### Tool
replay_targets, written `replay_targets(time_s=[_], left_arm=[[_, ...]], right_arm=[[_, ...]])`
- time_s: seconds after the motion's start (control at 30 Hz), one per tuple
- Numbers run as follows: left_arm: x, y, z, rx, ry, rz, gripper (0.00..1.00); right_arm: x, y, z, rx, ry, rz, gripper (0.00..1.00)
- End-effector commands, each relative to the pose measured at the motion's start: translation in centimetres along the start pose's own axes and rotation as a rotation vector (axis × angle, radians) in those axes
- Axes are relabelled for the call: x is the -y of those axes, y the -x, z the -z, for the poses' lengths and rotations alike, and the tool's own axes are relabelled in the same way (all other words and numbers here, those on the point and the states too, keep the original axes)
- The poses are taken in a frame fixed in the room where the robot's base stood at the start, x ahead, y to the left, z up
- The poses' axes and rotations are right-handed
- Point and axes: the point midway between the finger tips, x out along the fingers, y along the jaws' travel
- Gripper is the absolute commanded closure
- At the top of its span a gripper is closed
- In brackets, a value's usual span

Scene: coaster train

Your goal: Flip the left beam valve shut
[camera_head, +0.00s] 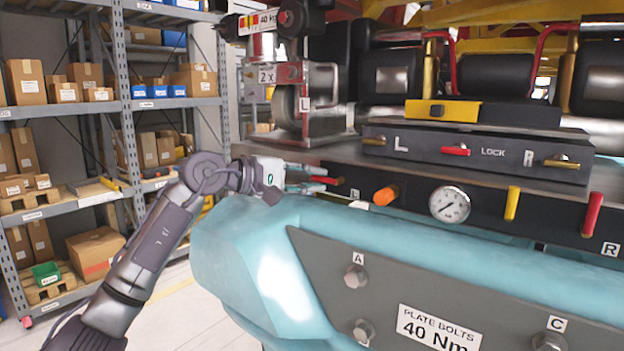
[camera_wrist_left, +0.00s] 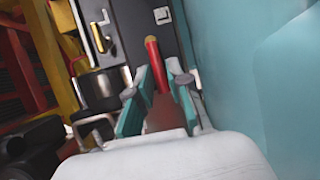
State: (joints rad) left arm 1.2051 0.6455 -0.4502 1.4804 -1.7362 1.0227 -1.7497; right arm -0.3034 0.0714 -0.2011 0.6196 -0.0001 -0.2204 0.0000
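The left beam valve shows as a red lever (camera_head: 328,180) at the left end of the dark front beam, sticking out roughly level in the head view. In the left wrist view the red lever (camera_wrist_left: 154,62) has a tan tip and lies between the teal fingers. My left gripper (camera_head: 305,178) reaches over the teal body to this lever. In the left wrist view my left gripper (camera_wrist_left: 160,76) has its fingers apart, one on each side of the lever, with a gap visible. Contact is unclear. My right gripper is not in view.
An orange knob (camera_head: 385,195), a pressure gauge (camera_head: 449,204), a yellow lever (camera_head: 512,203) and another red lever (camera_head: 592,213) line the beam to the right. A LOCK panel (camera_head: 480,152) sits above. The teal body (camera_head: 400,240) lies in front. Shelves (camera_head: 120,100) stand at left.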

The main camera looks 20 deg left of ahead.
Motion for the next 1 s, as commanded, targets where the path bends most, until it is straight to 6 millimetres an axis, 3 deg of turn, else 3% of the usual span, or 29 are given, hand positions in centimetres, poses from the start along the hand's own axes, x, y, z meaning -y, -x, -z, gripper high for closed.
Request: replay_targets(time_s=[0.1, 0.57, 1.0], left_arm=[[0.0, 0.0, 0.0, 0.0, 0.0, 0.0, 1.0], [-0.4, 0.1, 0.0, -0.015, -0.063, 0.026, 1.0], [-1.9, 0.2, -0.6, -0.085, -0.387, 0.16, 1.0]], right_arm=[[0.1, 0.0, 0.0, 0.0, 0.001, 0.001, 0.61], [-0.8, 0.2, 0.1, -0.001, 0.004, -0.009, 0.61], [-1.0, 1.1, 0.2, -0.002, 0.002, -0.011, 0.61]])
